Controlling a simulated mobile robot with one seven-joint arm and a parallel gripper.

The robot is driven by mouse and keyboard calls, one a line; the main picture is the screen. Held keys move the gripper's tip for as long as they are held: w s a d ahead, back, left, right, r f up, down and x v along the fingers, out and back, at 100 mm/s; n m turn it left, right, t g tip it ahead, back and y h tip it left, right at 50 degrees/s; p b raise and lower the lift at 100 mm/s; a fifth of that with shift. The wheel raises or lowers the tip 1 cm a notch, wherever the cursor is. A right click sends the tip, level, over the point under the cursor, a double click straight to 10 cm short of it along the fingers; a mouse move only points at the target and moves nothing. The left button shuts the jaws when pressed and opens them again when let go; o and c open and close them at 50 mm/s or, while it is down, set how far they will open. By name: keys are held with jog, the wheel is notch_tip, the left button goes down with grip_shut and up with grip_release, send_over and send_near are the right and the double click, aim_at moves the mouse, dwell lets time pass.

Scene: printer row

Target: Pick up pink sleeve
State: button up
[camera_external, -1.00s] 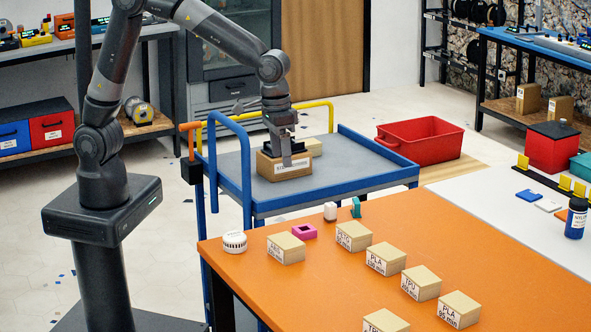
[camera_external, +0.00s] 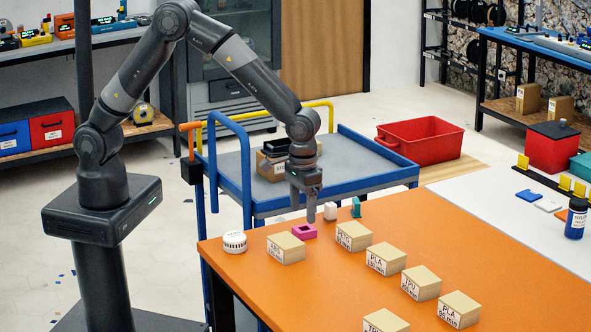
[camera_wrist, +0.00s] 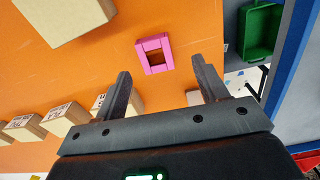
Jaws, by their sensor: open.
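The pink sleeve (camera_external: 309,235) is a small, squarish, hollow piece lying on the orange table near its far left edge. In the wrist view the sleeve (camera_wrist: 142,56) shows a square opening and lies just beyond the fingertips, between their lines. My gripper (camera_external: 311,216) points down and hangs over the table close to the sleeve. In the wrist view my gripper (camera_wrist: 161,68) is open, with two dark fingers wide apart and nothing between them. I cannot tell the exact height of the fingertips above the sleeve.
A white block (camera_external: 330,211) and a teal piece (camera_external: 356,207) stand right of the sleeve. A cardboard box (camera_external: 287,249) and a white round piece (camera_external: 234,242) are to its left. Several more boxes stand on the table. The blue cart (camera_external: 375,167) is behind.

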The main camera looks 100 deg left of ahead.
jog(key=f, duration=0.4)
jog(key=shift+w+d+f, duration=0.2)
jog(key=shift+w+f, duration=0.05)
jog(key=shift+f, duration=0.15)
jog(key=shift+c, duration=0.3)
jog(key=c, duration=1)
jog(key=shift+r, duration=0.15)
